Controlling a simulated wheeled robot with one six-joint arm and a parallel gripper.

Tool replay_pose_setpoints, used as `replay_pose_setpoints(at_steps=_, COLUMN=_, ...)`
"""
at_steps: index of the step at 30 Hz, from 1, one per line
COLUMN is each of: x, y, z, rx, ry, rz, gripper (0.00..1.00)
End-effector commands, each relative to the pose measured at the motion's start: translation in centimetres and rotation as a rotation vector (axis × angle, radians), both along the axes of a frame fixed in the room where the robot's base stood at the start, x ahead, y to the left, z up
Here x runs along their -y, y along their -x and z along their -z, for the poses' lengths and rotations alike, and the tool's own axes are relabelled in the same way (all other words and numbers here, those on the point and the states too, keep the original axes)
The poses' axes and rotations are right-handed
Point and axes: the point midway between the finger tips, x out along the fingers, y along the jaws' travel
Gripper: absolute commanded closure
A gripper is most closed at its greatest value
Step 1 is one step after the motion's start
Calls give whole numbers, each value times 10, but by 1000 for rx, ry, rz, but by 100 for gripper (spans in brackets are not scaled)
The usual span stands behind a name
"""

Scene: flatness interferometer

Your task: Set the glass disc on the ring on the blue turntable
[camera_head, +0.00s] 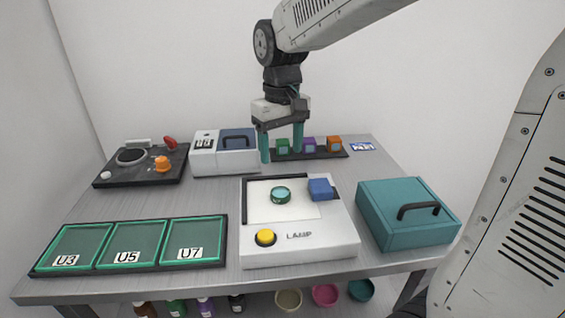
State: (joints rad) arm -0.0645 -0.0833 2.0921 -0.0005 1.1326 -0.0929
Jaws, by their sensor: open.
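A small round teal piece with a dark rim (281,194), which looks like the glass disc, lies on the pale top of the white lamp unit (335,244). I cannot make out a blue turntable with a ring for certain. A blue block (320,189) sits at the lamp unit's back right, close to the disc. My gripper (282,158) hangs above the back of the table, fingers pointing down. Its two teal fingers are apart with nothing held between them. It is behind the disc in the picture, in front of a dark rack.
The rack (341,153) holds green, purple and orange blocks. A tray labelled U3, U5, U7 (224,263) is front left; a teal case (405,230) is right.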

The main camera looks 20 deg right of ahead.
Motion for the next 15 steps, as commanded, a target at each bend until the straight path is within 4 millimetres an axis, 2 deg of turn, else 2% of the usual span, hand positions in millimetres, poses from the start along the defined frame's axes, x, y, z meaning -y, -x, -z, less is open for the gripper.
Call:
replay_pose_setpoints(at_steps=5, x=0, y=2, z=-7, rx=1, ry=0, rz=1, gripper=34)
replay_pose_setpoints(at_steps=8, x=3, y=16, z=-12, rx=10, ry=-1, rz=10, gripper=34)
replay_pose_setpoints(at_steps=11, x=8, y=49, z=-20, rx=28, ry=-1, rz=31, gripper=34)
replay_pose_setpoints(at_steps=15, x=17, y=113, z=-25, rx=60, ry=-4, rz=74, gripper=34)
